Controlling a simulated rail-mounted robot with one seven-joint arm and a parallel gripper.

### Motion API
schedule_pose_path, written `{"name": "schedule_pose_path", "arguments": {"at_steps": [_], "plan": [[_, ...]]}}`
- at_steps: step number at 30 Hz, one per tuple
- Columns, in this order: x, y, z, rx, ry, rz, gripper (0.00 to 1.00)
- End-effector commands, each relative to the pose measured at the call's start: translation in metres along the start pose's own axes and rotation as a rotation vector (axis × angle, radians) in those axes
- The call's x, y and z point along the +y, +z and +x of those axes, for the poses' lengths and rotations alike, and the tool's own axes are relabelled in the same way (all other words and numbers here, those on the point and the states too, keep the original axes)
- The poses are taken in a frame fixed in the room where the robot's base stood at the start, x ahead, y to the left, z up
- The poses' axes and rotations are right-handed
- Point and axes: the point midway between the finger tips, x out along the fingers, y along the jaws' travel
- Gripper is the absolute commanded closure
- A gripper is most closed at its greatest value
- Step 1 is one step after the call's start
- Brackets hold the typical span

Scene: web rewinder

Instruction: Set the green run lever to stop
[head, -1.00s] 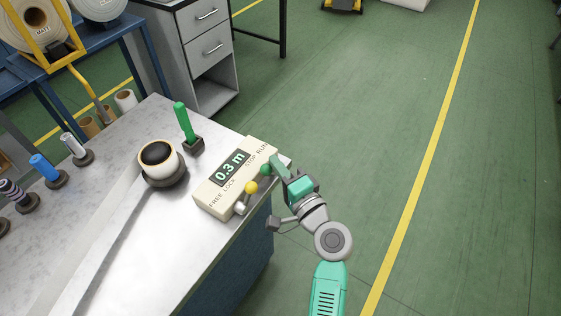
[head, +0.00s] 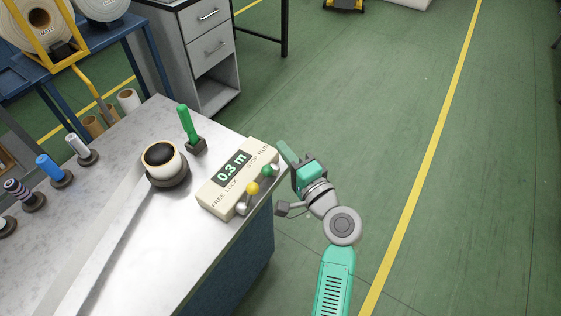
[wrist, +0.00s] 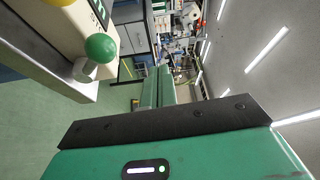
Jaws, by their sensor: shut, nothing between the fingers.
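The cream control box (head: 222,198) sits at the bench's right edge, with a 0.3 m display and the words FREE, LOCK, STOP and RUN. The green-knobbed run lever (head: 267,171) is on its right-hand face, below the STOP and RUN words. It looks nearer STOP, but its exact setting is hard to tell. My gripper (head: 283,149) is shut and empty, just right of the box's far end, apart from the knob. In the wrist view, the green knob (wrist: 100,48) is left of my shut fingers (wrist: 158,88), with a clear gap.
The yellow-knobbed lever (head: 252,188) is beside the green one on the same face. A green upright handle (head: 187,122) and a dark-topped roll (head: 161,158) stand on the bench (head: 150,220) to the left. Open green floor lies to the right.

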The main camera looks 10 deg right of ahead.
Motion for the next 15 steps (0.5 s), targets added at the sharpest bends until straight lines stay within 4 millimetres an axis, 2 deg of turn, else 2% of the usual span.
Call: {"name": "schedule_pose_path", "arguments": {"at_steps": [1, 6, 10, 15], "plan": [[0.008, -0.002, -0.016, 0.005, 0.008, 0.003, 1.00], [0.021, -0.007, -0.054, 0.004, 0.006, 0.003, 1.00], [0.029, -0.011, -0.076, 0.005, 0.004, 0.002, 1.00], [0.034, -0.013, -0.091, 0.004, 0.003, 0.001, 1.00]]}}
